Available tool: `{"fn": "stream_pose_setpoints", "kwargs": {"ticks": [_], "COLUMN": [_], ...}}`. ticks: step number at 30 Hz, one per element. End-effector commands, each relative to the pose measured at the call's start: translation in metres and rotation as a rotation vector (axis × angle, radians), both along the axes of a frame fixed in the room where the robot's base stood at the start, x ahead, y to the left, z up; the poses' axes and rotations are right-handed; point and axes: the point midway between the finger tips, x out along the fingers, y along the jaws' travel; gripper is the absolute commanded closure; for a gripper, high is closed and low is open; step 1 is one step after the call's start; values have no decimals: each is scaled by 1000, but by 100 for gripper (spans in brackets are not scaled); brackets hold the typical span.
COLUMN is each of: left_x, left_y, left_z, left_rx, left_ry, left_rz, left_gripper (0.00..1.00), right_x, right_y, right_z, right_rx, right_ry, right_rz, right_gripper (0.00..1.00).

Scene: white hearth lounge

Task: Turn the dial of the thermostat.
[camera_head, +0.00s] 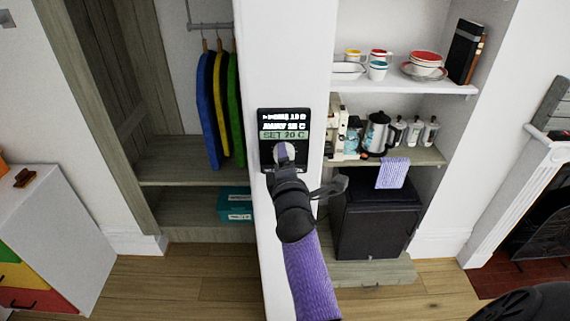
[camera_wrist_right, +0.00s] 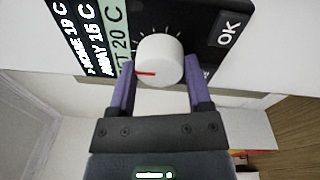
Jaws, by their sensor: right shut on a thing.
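The thermostat (camera_head: 284,115) is a black panel on the white wall end, with a display that reads SET 20 C. Its round white dial (camera_wrist_right: 160,60) shows in the right wrist view, with a red pointer mark at the lower left of its face. My right gripper (camera_wrist_right: 155,85) is shut on the dial, with one purple finger on each side of it. In the head view my right gripper (camera_head: 284,160) covers the lower part of the panel and most of the dial. My left gripper is not in view.
An open wardrobe with blue, yellow and green garments (camera_head: 220,110) stands left of the wall end. Shelves (camera_head: 400,88) with crockery and jars are at the right, above a black cabinet (camera_head: 375,225). An OK button (camera_wrist_right: 228,30) sits beside the dial.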

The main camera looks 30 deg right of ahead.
Motion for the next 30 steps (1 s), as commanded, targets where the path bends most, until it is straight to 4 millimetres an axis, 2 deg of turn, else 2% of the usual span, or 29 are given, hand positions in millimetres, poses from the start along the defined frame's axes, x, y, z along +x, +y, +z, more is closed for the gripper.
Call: {"fn": "stream_pose_setpoints", "kwargs": {"ticks": [15,30], "left_x": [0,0], "left_y": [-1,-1], "left_z": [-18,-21], "left_rx": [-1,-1], "left_ry": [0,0], "left_rz": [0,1], "left_gripper": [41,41], "right_x": [0,0], "right_y": [0,1], "right_z": [-2,-1], "right_rx": [300,375], "right_ry": [-184,-229], "right_rz": [0,0], "right_gripper": [94,94]}}
